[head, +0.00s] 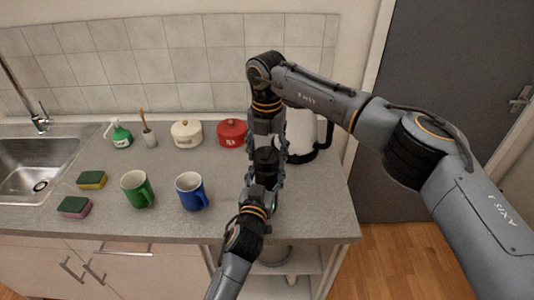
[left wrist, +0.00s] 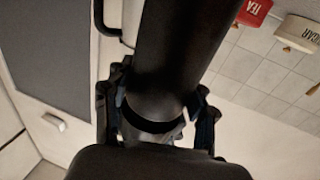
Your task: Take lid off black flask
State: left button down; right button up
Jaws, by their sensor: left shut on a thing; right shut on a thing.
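The black flask (head: 267,168) is between my two grippers, over the right part of the counter. My left gripper (head: 264,182) comes up from below and is shut on the flask's body. In the left wrist view the flask is a dark cylinder (left wrist: 186,45) between the fingers of my left gripper (left wrist: 158,118). My right gripper (head: 268,143) points down from above and is shut at the top end of the flask, where the lid is. The lid is mostly hidden by the right fingers, and I cannot tell whether it is apart from the body.
A white kettle (head: 301,133) stands close behind the right gripper. A red canister (head: 232,133), a cream canister (head: 186,134), a blue mug (head: 190,192) and a green mug (head: 136,190) stand to the left. Sponges (head: 92,180) and a sink (head: 40,160) lie farther left.

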jog(key=n, duration=0.6)
jog(key=shift+n, duration=0.4)
jog(key=n, duration=1.2)
jog(key=shift+n, duration=0.3)
jog(key=n, duration=1.4)
jog(key=shift+r+n, duration=0.1)
jog(key=shift+n, duration=0.3)
jog(key=n, duration=0.5)
